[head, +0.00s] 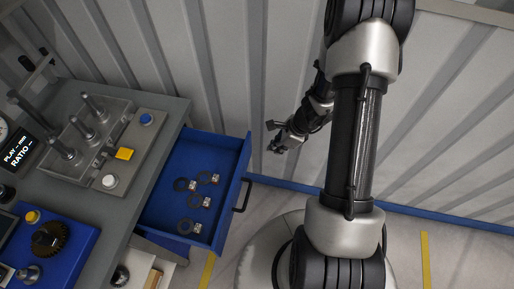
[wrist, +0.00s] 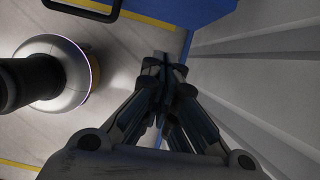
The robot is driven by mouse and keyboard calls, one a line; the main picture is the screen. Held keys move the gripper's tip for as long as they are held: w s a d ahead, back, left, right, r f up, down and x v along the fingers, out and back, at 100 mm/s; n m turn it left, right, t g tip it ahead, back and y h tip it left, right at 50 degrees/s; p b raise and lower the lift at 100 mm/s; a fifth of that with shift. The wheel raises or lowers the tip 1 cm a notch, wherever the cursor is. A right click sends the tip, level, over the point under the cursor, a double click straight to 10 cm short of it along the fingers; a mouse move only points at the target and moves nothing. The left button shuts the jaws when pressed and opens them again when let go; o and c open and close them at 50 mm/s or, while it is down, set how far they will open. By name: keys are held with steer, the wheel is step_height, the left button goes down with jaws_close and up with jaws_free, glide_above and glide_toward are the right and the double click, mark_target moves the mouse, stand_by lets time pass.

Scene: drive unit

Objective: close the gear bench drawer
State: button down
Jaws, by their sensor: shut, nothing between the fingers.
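The gear bench drawer (head: 167,205) is blue and stands pulled out from the grey bench in the head view. Several dark rings with small tags lie inside it. Its dark handle (head: 242,196) is on the front panel, and it also shows at the top left of the wrist view (wrist: 80,9). The blue drawer front (wrist: 195,9) shows at the top of the wrist view. My gripper (head: 274,138) is to the right of the drawer's far front corner, apart from the handle. In the wrist view my gripper (wrist: 164,63) has its fingers together, with nothing between them.
The bench top (head: 165,136) carries a gear fixture (head: 92,138), coloured buttons and a blue unit (head: 55,262) with a dark gear. A ribbed wall (head: 285,60) stands close behind my gripper. Floor shows in front of the drawer (wrist: 130,35).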

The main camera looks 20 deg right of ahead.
steer(key=w+a+r+b+x, duration=0.1)
steer(key=b+x, duration=0.3)
steer(key=x, duration=0.8)
steer(key=shift+w+a+f+m+b, duration=0.2)
steer(key=shift+a+f+m+b, duration=0.1)
steer(key=shift+a, duration=0.2)
steer(key=shift+a, duration=0.1)
